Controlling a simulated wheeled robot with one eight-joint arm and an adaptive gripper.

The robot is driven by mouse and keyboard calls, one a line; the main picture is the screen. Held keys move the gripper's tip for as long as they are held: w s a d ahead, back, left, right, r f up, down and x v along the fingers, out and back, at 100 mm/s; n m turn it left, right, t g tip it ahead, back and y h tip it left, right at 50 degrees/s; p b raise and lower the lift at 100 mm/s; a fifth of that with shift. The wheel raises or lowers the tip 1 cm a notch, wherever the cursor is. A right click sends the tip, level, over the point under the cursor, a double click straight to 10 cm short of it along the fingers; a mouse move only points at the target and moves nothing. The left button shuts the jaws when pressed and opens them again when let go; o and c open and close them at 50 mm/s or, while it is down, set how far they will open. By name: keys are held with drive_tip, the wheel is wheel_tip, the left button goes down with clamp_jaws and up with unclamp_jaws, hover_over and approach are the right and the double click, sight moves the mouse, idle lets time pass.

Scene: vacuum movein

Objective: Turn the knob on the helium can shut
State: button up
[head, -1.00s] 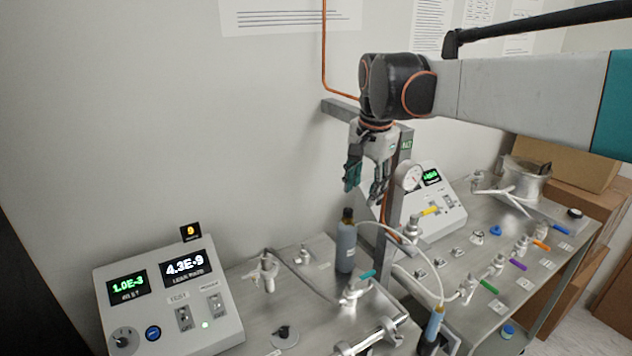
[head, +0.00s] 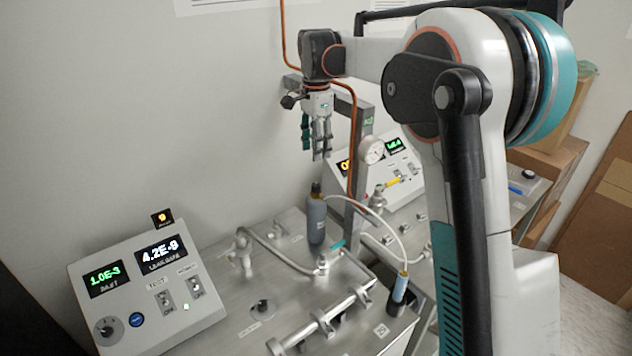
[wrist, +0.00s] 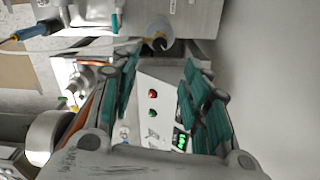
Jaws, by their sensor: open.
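The helium can (head: 316,222) is a grey bottle with a dark knob (head: 316,188) on top, standing upright on the metal bench. My gripper (head: 318,156) points down with open, empty fingers, above the can in the head view and apart from it. In the wrist view my teal-padded fingers (wrist: 162,70) are spread apart. A pale round body with a dark and orange top, which looks like the can (wrist: 158,32), shows beyond the fingertips. The knob's exact turn cannot be made out.
A metal post (head: 361,160) with copper tubing stands right behind the can. A white hose runs to a blue-handled probe (head: 400,288). A leak-rate console (head: 150,285) stands at front left, and a gauge panel (head: 398,165) behind. Pipework with a teal-handled valve (head: 331,247) lies in front.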

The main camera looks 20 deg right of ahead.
sight(316, 184)
wheel_tip(316, 184, down, 12)
drive_tip(key=shift+r+b, duration=0.15)
drive_tip(key=shift+b, duration=1.05)
clamp_jaws()
